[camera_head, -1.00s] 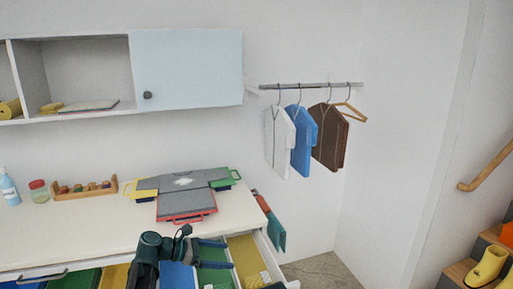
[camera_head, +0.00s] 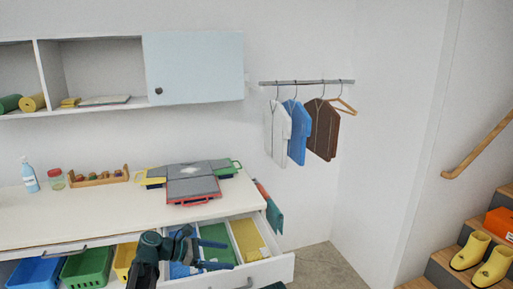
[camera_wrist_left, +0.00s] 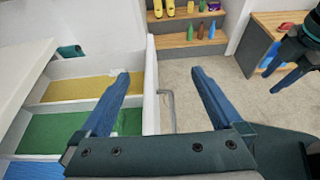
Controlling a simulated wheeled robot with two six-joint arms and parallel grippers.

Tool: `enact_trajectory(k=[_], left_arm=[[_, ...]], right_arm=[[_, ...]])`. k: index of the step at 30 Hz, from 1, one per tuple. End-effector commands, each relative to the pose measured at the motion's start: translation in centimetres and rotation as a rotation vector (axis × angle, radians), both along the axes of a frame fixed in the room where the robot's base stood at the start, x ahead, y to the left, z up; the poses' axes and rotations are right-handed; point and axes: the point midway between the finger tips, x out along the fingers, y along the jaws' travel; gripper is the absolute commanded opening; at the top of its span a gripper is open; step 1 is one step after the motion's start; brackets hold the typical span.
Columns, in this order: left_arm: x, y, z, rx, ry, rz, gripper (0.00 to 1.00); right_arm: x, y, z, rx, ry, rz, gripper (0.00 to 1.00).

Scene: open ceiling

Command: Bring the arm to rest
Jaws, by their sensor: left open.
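My left gripper (camera_head: 190,268) is in front of the open drawer in the head view, with its dark green arm coming up from the bottom edge. In the left wrist view its two blue fingers (camera_wrist_left: 165,90) are spread apart with nothing between them. The drawer front's edge and handle show beyond and between the fingers. The open drawer (camera_head: 268,268) holds a green piece (camera_head: 217,243) and a yellow piece (camera_head: 248,240) in separate compartments. A dark arm part shows at the upper right of the left wrist view.
The white counter (camera_head: 90,222) carries a bottle (camera_head: 30,178), a jar, a wooden rack and a stack of grey folders (camera_head: 190,183). Shirts (camera_head: 298,135) hang on a wall rail. Stairs with yellow boots (camera_head: 470,250) stand at the right. The floor (camera_head: 325,262) right of the drawer is clear.

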Motion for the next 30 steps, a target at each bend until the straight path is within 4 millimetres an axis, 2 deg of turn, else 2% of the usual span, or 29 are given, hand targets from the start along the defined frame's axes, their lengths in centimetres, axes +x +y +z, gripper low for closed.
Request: enact_trajectory(k=[11, 17, 23, 27, 30], left_arm=[[-2.6, -0.9, -3.0, 0.206, -0.144, -0.130, 1.00], [-5.1, -1.1, -5.7, 0.396, -0.278, -0.282, 1.00], [-8.8, -0.5, -9.1, 0.657, -0.462, -0.555, 1.00], [-12.0, 1.1, -11.4, 0.870, -0.616, -0.864, 1.00], [-13.8, 2.5, -12.5, 0.983, -0.699, -1.081, 1.00]], right_arm=[[0.0, 0.0, 0.0, 0.000, 0.000, 0.000, 0.45], [0.0, 0.0, 0.0, 0.000, 0.000, 0.000, 0.45], [0.0, 0.0, 0.0, 0.000, 0.000, 0.000, 0.45], [0.0, 0.0, 0.0, 0.000, 0.000, 0.000, 0.45], [0.0, 0.0, 0.0, 0.000, 0.000, 0.000, 0.45]])
